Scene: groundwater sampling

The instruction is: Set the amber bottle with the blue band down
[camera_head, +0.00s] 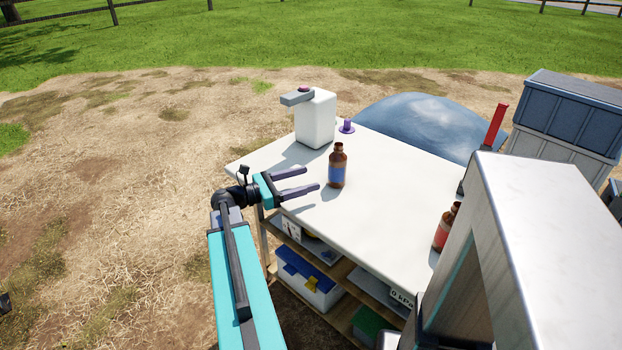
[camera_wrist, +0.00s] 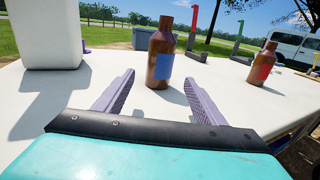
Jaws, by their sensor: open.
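The amber bottle with the blue band (camera_head: 337,167) stands upright on the white table (camera_head: 375,205), with no cap on its neck. It also shows in the wrist view (camera_wrist: 161,57), just beyond the fingertips and in line with the gap between them. My gripper (camera_head: 307,180) is open and empty, low over the table's left part, its fingers pointing at the bottle. The fingers also show in the wrist view (camera_wrist: 160,92), apart from the bottle.
A white dispenser (camera_head: 315,119) stands at the back left, with a small purple piece (camera_head: 347,127) beside it. A red-banded amber bottle (camera_head: 443,231) stands toward the right. A red post (camera_head: 495,125) rises at the right edge. The tabletop around the blue-banded bottle is clear.

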